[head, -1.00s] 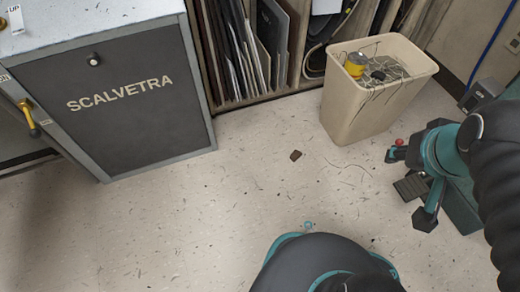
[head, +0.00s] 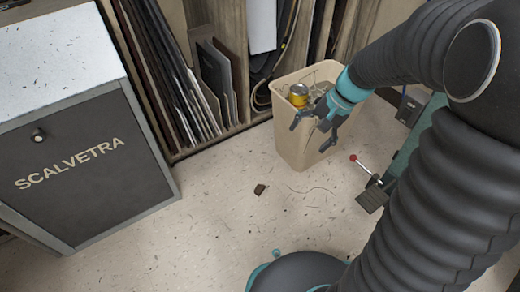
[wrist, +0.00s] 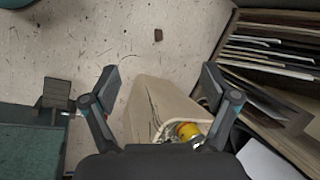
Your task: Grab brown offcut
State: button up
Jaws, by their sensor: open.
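The brown offcut (head: 260,189) is a small dark brown piece lying flat on the speckled floor, left of the bin in the head view. It also shows in the wrist view (wrist: 158,35), near the top middle, beyond the fingertips. My gripper (head: 313,134) is open and empty in front of the bin in the head view. In the wrist view its two fingers (wrist: 159,78) stand wide apart, with the bin between and below them. The gripper is well above the floor and apart from the offcut.
A beige bin (head: 290,147) holds a yellow can (head: 298,95) and wire scraps. A grey SCALVETRA cabinet (head: 75,165) stands at left. A rack of sheets (head: 215,80) lines the back. A pedal (head: 371,198) with a red-knobbed lever is at right. The floor around the offcut is open.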

jog(key=w+f+m+g+y+p, duration=0.1)
jog(key=w+f+m+y, duration=0.2)
jog(key=w+f, duration=0.45)
jog(key=m+t+y+p, duration=0.3)
jog(key=m+y+p, duration=0.15)
jog(key=m, duration=0.75)
send_near(262, 190)
jog(key=shift+y, duration=0.45)
jog(key=v, duration=0.5)
jog(key=shift+f, duration=0.3)
jog(key=x, duration=1.3)
jog(key=shift+w+a+f, duration=0.1)
jog(key=shift+a+f, duration=0.15)
jog(key=shift+a, duration=0.05)
jog(key=c, duration=1)
